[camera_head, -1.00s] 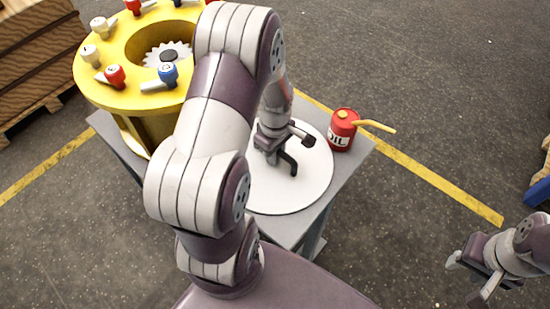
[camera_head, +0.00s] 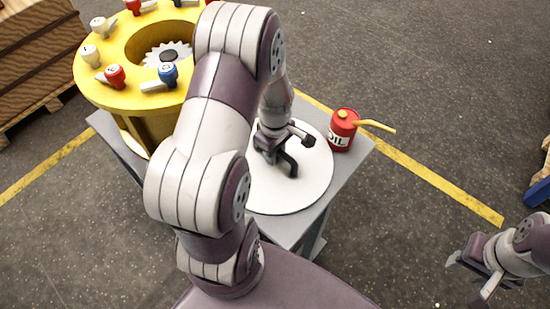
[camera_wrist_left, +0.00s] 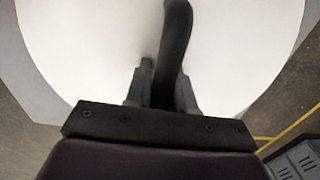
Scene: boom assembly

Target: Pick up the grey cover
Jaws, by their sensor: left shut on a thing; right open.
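The grey cover (camera_head: 290,198) is a pale, round disc with a dark curved handle (camera_wrist_left: 176,45). It lies on the grey table, partly hidden by my left arm in the head view. My left gripper (camera_head: 290,153) is over the disc, shut on the handle. In the left wrist view my left gripper's fingers (camera_wrist_left: 163,88) sit on either side of the handle, with the disc (camera_wrist_left: 90,45) filling most of the background. My right gripper (camera_head: 463,281) is open and empty at the lower right, away from the table.
A red oil can (camera_head: 342,131) with a yellow spout stands beside the disc's right edge. A yellow ring-shaped housing (camera_head: 100,82) with coloured knobs stands at the left end of the table (camera_head: 338,185). A wooden crate (camera_head: 35,60) is at the upper left. Open floor lies right.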

